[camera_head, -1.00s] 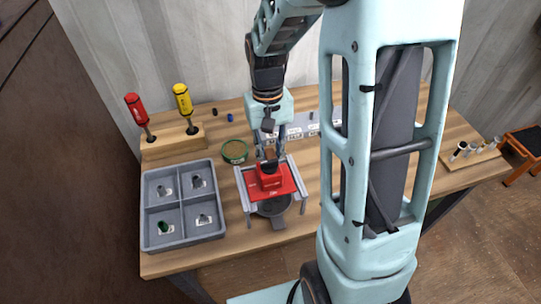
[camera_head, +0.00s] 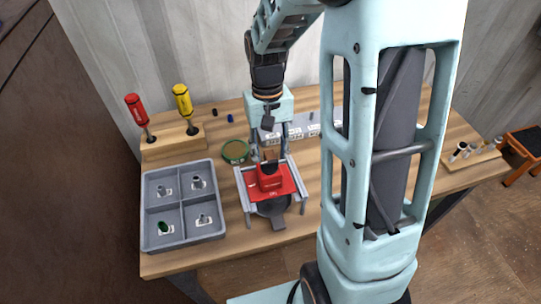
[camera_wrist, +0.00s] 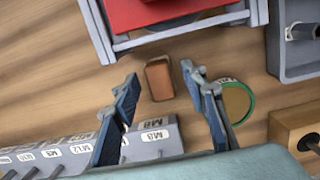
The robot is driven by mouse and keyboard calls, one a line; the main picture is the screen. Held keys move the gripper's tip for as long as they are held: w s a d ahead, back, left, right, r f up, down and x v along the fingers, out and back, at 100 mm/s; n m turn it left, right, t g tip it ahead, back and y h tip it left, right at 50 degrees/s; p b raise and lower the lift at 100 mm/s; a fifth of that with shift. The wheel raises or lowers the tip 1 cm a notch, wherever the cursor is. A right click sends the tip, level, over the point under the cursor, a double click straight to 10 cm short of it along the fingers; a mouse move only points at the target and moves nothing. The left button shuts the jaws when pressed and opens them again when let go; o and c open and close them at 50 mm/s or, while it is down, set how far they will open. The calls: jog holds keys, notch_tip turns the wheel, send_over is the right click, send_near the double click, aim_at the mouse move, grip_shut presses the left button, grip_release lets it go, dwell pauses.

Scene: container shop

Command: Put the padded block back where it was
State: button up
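A small brown block, which looks like the padded block (camera_wrist: 159,78), rests on the wooden table just behind the red fixture. In the head view only a little brown of the block (camera_head: 270,155) shows between my fingers. My gripper (camera_head: 271,156) is open above it. In the wrist view my gripper (camera_wrist: 159,79) has its fingers spread on either side of the block, with gaps and nothing held. The red fixture (camera_head: 285,186) has grey side rails and a dark round part at its front. I cannot make out the block's padding.
A grey four-compartment tray (camera_head: 147,218) with small parts stands left of the fixture. A green-rimmed round tin (camera_head: 234,151) is close to my gripper's left. A labelled grey rack (camera_wrist: 150,140) lies behind. Two screwdrivers stand in a wooden holder (camera_head: 165,143) at the back left.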

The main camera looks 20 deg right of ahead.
aim_at(269, 151)
notch_tip(269, 151, up, 11)
jog(key=w, duration=0.1)
jog(key=shift+w+p, duration=0.2)
jog(key=shift+p, duration=0.1)
jog(key=shift+r, duration=0.1)
